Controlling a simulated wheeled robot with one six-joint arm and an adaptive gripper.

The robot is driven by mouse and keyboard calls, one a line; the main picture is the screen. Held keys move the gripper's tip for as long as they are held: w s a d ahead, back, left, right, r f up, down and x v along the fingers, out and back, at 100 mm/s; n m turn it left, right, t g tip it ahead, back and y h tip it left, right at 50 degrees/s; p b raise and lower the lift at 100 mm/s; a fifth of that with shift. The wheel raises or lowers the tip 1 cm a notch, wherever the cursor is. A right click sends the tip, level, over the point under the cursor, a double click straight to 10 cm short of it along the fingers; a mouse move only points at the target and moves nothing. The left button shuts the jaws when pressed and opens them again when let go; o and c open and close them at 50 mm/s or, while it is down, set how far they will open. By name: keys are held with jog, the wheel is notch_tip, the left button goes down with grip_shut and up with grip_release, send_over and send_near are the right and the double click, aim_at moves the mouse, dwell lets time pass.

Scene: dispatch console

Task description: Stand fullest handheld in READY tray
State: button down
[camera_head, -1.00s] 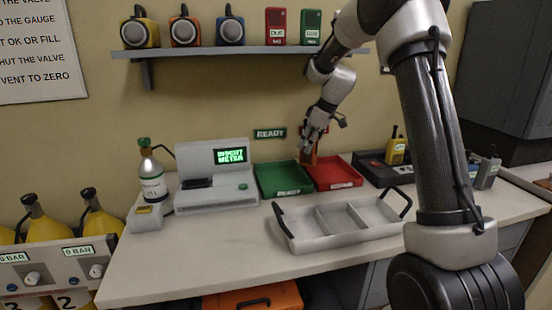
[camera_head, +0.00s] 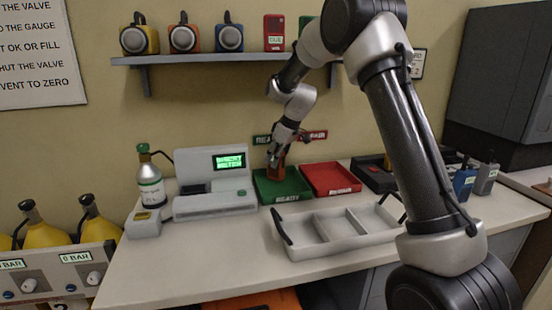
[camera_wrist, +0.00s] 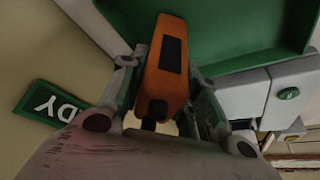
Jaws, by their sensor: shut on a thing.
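My gripper (camera_head: 275,158) is above the back part of the green READY tray (camera_head: 293,188). It is shut on an orange handheld (camera_head: 276,172), which hangs upright below the fingers. In the wrist view the orange handheld (camera_wrist: 163,70) with a dark panel lies between the two fingers (camera_wrist: 160,92), against the green tray (camera_wrist: 225,40). I cannot tell whether its lower end touches the tray floor. A blue handheld (camera_head: 464,183) and a grey one (camera_head: 486,178) stand at the right of the desk, partly behind my arm.
A red tray (camera_head: 330,179) stands right of the green one. A grey three-part carrier (camera_head: 335,232) is in front. The meter (camera_head: 213,180) and a gas bottle (camera_head: 151,184) are at the left. A dark charger base (camera_head: 374,174) is partly hidden by my arm.

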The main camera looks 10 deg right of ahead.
jog(key=shift+f, duration=0.1)
jog(key=c, duration=1.1)
grip_release()
jog(key=shift+o, duration=0.2)
